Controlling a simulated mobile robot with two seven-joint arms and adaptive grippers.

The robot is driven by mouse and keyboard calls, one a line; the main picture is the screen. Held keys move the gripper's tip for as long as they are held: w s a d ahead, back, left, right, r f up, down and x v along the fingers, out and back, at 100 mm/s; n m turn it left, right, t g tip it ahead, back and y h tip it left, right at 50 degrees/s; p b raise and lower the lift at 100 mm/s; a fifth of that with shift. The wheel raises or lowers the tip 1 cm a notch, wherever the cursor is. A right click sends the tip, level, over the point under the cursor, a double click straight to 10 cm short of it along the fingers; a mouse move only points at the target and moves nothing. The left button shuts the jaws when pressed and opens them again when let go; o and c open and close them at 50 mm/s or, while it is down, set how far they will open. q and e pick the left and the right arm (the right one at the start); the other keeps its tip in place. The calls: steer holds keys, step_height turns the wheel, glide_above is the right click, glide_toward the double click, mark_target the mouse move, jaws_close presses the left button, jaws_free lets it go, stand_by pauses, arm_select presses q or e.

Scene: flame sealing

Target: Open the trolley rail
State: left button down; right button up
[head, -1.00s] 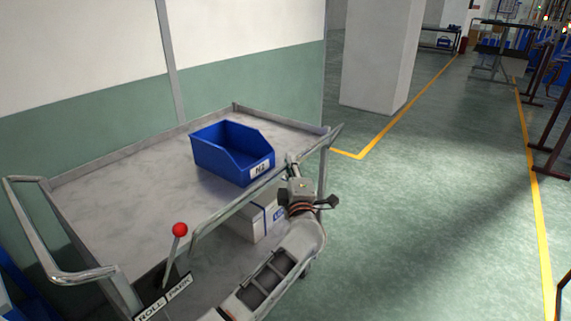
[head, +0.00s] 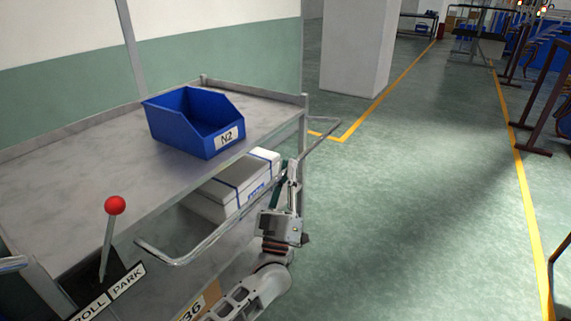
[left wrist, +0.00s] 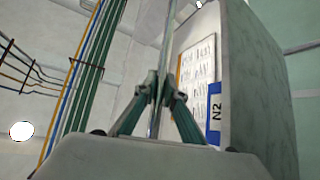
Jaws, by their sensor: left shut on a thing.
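The grey metal trolley (head: 75,185) stands at the left in the head view. Its tubular rail (head: 220,228) is swung out from the front side, below the top shelf's edge and apart from it. My left gripper (head: 290,170) is shut on the rail near its far right end. In the left wrist view the two fingers (left wrist: 158,90) close around the thin rail bar (left wrist: 166,45). A lever with a red ball (head: 115,206) stands at the near end above ROLL and PARK labels. My right gripper is not in view.
A blue bin (head: 178,128) marked N2 sits on the top shelf. White boxes (head: 240,182) lie on the shelf below. A pillar (head: 356,50) stands behind the trolley. The green floor (head: 400,220) to the right is clear up to the yellow line.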

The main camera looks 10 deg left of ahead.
arm_select(q)
step_height(320, 180, down, 4)
steer(key=m+h+b, duration=0.2)
steer(key=m+h, duration=0.5)
steer(key=shift+m+b, duration=0.3)
steer(key=shift+b, duration=0.1)
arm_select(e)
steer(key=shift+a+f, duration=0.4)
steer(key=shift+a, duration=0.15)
arm_select(q)
steer(key=shift+r+h, duration=0.1)
steer(key=shift+h, duration=0.3)
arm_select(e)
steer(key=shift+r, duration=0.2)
arm_select(q)
steer(key=c, duration=2.1)
jaws_free()
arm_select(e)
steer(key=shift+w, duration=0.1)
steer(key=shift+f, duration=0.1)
arm_select(q)
steer(key=v, duration=1.2)
steer(key=shift+s, duration=0.1)
